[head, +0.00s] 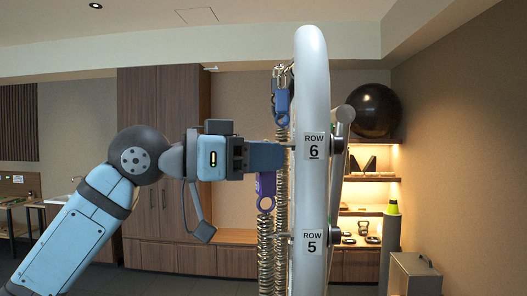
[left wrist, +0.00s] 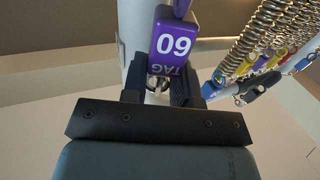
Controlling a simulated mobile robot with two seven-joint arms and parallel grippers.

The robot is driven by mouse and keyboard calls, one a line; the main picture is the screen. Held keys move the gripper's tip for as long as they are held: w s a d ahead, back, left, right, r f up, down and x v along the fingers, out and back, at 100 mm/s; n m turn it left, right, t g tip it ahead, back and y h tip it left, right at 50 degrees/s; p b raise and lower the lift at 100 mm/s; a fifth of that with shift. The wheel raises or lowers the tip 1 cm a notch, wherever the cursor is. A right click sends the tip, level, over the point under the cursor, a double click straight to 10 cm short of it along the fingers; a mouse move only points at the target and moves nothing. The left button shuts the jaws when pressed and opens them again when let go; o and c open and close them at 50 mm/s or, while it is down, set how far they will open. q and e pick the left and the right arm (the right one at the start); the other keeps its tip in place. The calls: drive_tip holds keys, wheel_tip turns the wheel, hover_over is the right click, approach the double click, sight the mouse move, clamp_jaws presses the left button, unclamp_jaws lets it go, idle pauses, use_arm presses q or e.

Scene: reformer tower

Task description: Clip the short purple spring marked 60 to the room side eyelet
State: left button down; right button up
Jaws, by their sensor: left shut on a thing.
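The purple tag marked 60 (left wrist: 175,45) shows just beyond my fingers in the left wrist view. In the head view a purple spring end (head: 265,190) shows directly below my left gripper (head: 284,156), with a metal coil (head: 265,250) hanging under it. My left gripper is shut on the purple spring's end, with a bit of metal (left wrist: 157,82) between its fingers. It is beside the white tower post (head: 311,80), level with the ROW 6 label (head: 314,146). My right gripper is not in view.
A blue clip (head: 282,104) hangs close above the gripper, near the post. Several other springs (left wrist: 262,38) with coloured ends hang at the right in the left wrist view. A ROW 5 label (head: 312,241) is lower on the post.

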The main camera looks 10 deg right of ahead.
use_arm(q)
drive_tip(key=shift+w+f, duration=0.1)
drive_tip(key=shift+f, duration=0.05)
drive_tip(key=c, duration=1.1)
unclamp_jaws()
drive_tip(key=o, duration=0.3)
drive_tip(key=shift+w, duration=0.25)
drive_tip(key=o, duration=0.3)
drive_tip(key=shift+s, duration=0.2)
drive_tip(key=shift+a, duration=0.25)
drive_tip(key=shift+s+a, duration=0.2)
drive_tip(key=shift+a, duration=0.7)
drive_tip(key=shift+s+a, duration=0.15)
drive_tip(key=shift+a, duration=0.75)
drive_tip(key=shift+s+a, duration=0.2)
drive_tip(key=shift+a, duration=0.7)
